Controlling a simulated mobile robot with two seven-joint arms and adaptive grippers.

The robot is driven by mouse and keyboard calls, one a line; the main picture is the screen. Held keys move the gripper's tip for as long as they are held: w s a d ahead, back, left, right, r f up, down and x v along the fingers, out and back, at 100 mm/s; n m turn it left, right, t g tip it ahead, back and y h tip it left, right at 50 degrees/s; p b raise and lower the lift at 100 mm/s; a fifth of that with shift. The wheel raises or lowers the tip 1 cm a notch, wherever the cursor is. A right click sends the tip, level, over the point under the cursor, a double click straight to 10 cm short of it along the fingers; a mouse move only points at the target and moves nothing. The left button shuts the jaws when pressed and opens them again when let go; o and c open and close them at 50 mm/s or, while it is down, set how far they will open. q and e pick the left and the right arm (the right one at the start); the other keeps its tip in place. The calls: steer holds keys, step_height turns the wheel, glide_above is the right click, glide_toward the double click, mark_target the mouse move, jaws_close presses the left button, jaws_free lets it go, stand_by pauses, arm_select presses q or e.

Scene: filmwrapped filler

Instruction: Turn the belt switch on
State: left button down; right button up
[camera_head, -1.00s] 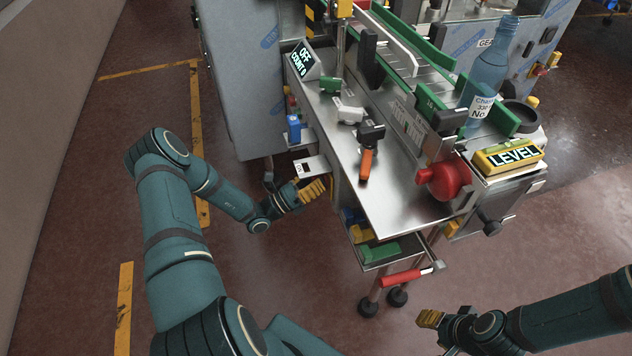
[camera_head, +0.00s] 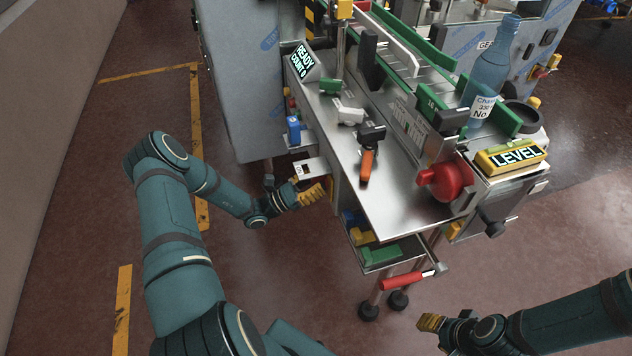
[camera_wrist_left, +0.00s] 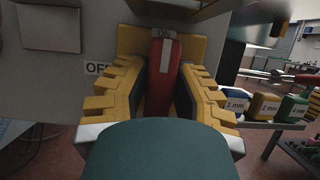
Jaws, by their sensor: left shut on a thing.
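The belt switch is a red lever with a white stripe (camera_wrist_left: 164,78) in the left wrist view. It stands upright, pointing at the ON label (camera_wrist_left: 164,33). The OFF label (camera_wrist_left: 97,68) is to its left, partly covered by a yellow finger. My left gripper (camera_head: 316,193) is shut on the lever, with a finger on each side; in the head view the gripper hides the lever. The tilted display (camera_head: 303,63) reads READY and COUNT 0. My right gripper (camera_head: 431,321) is low at the right, away from the machine; its finger gap is not clear.
Above the left gripper is the steel machine table (camera_head: 400,200) with an orange-handled lever (camera_head: 367,164) and a red knob (camera_head: 446,181). A blue bottle (camera_head: 488,75) stands by the conveyor. Labelled blocks (camera_wrist_left: 265,106) sit right of the gripper. The floor in front is clear.

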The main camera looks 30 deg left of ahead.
arm_select(q)
steer(key=shift+r, duration=0.1)
steer(key=c, duration=0.8)
jaws_free()
steer(key=v, duration=1.2)
